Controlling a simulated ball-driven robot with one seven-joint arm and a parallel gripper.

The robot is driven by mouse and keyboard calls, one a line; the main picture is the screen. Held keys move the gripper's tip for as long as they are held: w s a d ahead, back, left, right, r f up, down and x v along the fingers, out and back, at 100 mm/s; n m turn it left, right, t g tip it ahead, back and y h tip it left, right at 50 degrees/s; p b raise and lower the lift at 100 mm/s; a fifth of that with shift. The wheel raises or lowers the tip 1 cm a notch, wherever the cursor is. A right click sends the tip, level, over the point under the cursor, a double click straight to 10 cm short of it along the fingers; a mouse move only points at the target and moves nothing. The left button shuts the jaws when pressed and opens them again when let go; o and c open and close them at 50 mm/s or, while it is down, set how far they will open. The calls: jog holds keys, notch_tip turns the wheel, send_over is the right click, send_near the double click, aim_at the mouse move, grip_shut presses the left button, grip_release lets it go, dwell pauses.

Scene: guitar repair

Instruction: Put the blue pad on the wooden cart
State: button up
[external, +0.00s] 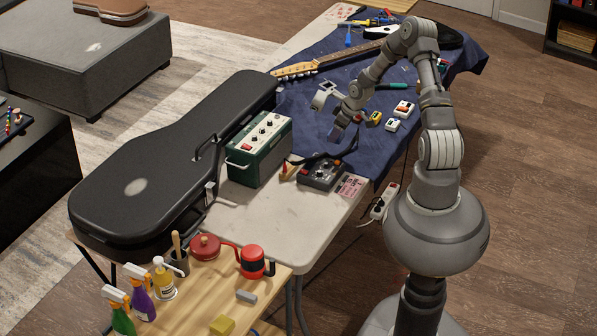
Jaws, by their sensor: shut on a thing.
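My gripper (338,130) is over the dark blue cloth on the long table, pointing down. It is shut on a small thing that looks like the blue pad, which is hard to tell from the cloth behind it. I cannot tell how high it is above the cloth. The wooden cart (205,300) has a light wood top and stands at the lower left, in front of the table's near end and well away from my gripper.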

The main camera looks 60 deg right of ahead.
notch_tip(320, 180, up, 17)
jog(key=w+a, duration=0.7)
jog(key=a, duration=0.3)
jog(key=w+a, duration=0.7)
jog(key=a, duration=0.2)
jog(key=w+a+f, duration=0.1)
jog(key=w+a, duration=0.1)
jog(key=a, duration=0.9)
jog(key=w+a, duration=0.2)
jog(key=a, duration=0.8)
jog(key=b, duration=0.1)
send_over(210, 290)
jog(key=a, duration=0.2)
jog(key=shift+m, duration=0.4)
jog(key=f+b, duration=0.1)
jog(key=f, duration=0.4)
jog(key=f+b, duration=0.2)
jog(key=f, duration=0.4)
jog(key=f+b, duration=0.1)
jog(key=f, duration=0.5)
jog(key=shift+s+a+f, duration=0.1)
jog(key=shift+a+f, duration=0.05)
jog(key=shift+a, duration=0.15)
notch_tip(210, 290, down, 5)
jog(key=shift+f+b, duration=0.15)
jog(key=shift+b, duration=0.85)
